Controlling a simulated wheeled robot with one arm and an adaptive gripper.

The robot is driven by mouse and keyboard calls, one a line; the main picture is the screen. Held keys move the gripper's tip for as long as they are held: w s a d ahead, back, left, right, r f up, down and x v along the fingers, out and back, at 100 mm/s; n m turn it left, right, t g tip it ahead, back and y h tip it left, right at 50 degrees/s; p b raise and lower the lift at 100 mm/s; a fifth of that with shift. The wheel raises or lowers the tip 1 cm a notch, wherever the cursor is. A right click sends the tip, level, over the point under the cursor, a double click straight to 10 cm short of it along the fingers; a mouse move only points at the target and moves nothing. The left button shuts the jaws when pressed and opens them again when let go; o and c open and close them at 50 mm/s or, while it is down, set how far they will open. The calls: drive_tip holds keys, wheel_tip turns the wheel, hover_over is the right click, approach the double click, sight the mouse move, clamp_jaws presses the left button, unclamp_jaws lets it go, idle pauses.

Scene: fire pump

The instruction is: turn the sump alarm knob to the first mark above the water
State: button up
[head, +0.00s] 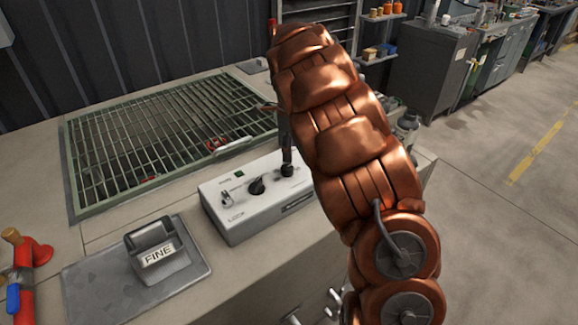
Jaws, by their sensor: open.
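A white control box (262,205) sits on the bench in the middle of the head view. It has a large black pointer knob (257,186), a smaller dark knob (288,170) to its right and a small switch at its left end. I cannot tell which is the sump alarm knob, and its marks are too small to read. My gripper (286,150) is largely hidden behind my copper arm. A dark finger part shows just above the smaller right knob; contact cannot be told. The water level is not clear through the green grating (110,160).
A grey block marked FINE (157,252) stands on a grey plate at the front left. A red fitting with a blue handle (20,285) is at the left edge. Red parts (215,144) show at the grating. The floor to the right is open.

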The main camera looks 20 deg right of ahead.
sight(289, 167)
drive_tip(key=shift+w+f+m, duration=0.4)
drive_tip(key=shift+w+f, duration=0.05)
drive_tip(key=shift+w, duration=0.2)
drive_tip(key=shift+f+p, duration=1.15)
drive_tip(key=shift+f, duration=2.7)
drive_tip(key=c, duration=1.1)
